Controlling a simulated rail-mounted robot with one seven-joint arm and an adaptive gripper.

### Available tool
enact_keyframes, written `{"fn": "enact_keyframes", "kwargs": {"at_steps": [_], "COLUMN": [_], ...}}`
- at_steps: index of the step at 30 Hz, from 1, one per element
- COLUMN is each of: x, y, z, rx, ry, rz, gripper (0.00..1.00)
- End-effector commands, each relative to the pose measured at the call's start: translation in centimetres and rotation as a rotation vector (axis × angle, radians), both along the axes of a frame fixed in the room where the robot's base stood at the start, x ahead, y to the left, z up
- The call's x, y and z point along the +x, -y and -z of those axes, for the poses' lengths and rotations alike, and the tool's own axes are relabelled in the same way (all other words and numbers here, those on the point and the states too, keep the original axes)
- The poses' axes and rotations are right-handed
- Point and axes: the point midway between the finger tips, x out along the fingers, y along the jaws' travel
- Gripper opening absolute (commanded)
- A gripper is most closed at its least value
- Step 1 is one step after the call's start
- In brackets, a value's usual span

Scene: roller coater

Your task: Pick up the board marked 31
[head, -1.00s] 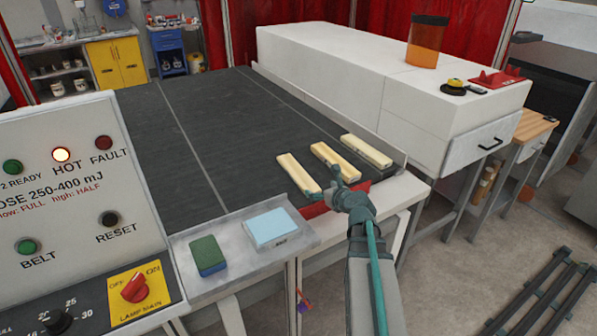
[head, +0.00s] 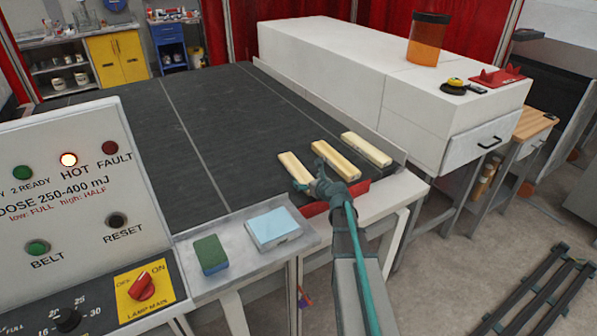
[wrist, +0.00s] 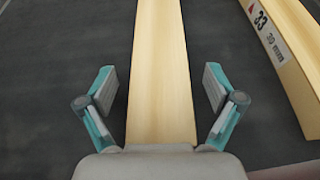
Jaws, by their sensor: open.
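Three pale wooden boards lie side by side on the dark belt: a left board (head: 293,165), a middle board (head: 334,158) and a right board (head: 366,150). My gripper (head: 311,174) is open at the near end of the left board. In the wrist view, a plain board top (wrist: 160,70) runs between the two spread fingers (wrist: 160,92), with gaps on both sides. No number shows on it. The board to its right (wrist: 285,55) bears a label reading 33 and 30 mm. I cannot read a 31 in any view.
A red strip (head: 362,186) lies at the belt's near right edge. A long white housing (head: 330,75) borders the belt on the right. A blue pad (head: 273,229) and a green-blue sponge (head: 211,254) lie on the near ledge. The belt left of the boards is clear.

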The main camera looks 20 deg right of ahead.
Motion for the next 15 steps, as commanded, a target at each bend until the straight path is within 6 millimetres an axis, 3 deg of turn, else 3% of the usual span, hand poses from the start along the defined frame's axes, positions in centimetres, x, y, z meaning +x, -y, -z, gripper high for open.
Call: {"fn": "enact_keyframes", "kwargs": {"at_steps": [4,15], "x": [-0.08,-0.08], "y": [-0.03,-0.02], "z": [0.02,0.01], "rx": [0.0,0.0], "ry": [0.0,0.0], "rz": [0.0,0.0], "gripper": [0.92,0.3]}}
